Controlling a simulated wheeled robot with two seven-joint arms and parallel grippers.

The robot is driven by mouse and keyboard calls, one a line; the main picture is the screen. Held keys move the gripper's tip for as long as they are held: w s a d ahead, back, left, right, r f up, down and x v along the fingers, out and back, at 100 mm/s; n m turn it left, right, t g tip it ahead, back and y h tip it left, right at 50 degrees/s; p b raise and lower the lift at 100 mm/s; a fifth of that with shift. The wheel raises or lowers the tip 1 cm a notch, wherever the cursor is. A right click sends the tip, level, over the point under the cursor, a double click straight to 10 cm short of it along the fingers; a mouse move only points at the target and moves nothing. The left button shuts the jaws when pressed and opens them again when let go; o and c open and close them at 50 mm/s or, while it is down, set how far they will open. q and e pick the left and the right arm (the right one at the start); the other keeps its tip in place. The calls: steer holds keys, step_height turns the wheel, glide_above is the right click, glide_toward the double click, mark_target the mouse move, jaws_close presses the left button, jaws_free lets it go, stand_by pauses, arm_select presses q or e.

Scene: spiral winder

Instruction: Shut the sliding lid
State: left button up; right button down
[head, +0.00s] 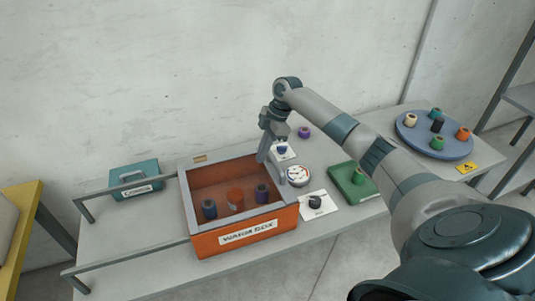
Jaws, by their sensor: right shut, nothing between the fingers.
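An orange box (204,244) with a grey rim and a white label stands on the table, and I see into it from above. Inside are a dark blue spool (209,209), an orange spool (235,198) and a purple spool (262,193). Two grey rails (130,183) run left from the box. I cannot clearly make out a separate lid panel, and whether a clear one lies over the opening I cannot tell. My right gripper (263,156) is shut and empty, pointing down at the box's right rim near the back corner; contact is unclear. My left gripper is out of view.
A blue round tray (410,137) with several spools stands farther right. A wall closes the back.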

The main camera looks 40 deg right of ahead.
steer(key=b+v, duration=0.3)
steer(key=v, duration=0.5)
steer(key=shift+d+r, duration=0.2)
steer(key=shift+r, duration=0.1)
steer(key=shift+s+f, duration=0.1)
steer(key=shift+s, duration=0.05)
